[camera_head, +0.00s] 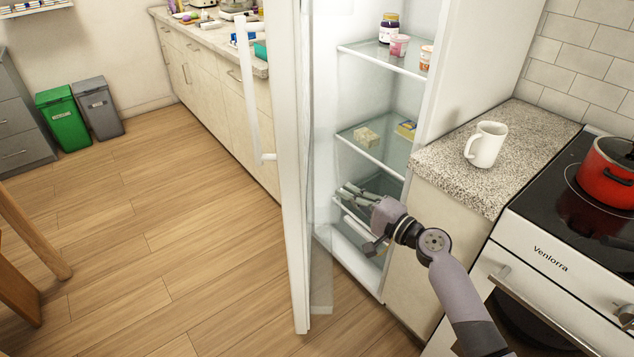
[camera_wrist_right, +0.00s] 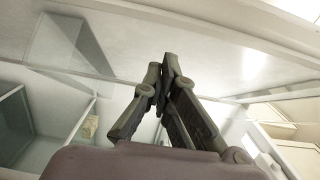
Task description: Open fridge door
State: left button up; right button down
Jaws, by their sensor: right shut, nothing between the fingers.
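The fridge door (camera_head: 291,150) stands wide open, swung out to the left of the fridge, with its long white handle (camera_head: 250,90) on the far side. The fridge interior (camera_head: 372,105) shows glass shelves with jars, cups and small packages. My right gripper (camera_head: 345,192) is in front of the lower part of the opening, between the door and the fridge. In the right wrist view the right gripper (camera_wrist_right: 168,65) has its fingers together and empty, close to a pale panel that looks like the door's inner side. My left gripper is not in view.
A counter with a white mug (camera_head: 487,145) and a stove with a red pot (camera_head: 607,172) are right of the fridge. Green (camera_head: 62,118) and grey (camera_head: 97,108) bins stand at the back left. A wooden chair or table leg (camera_head: 30,230) is at the left edge. The wooden floor between is clear.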

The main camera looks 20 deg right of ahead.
jog(key=w+a+p, duration=0.1)
jog(key=w+a, duration=0.5)
jog(key=shift+p, duration=0.4)
jog(key=shift+a, duration=0.15)
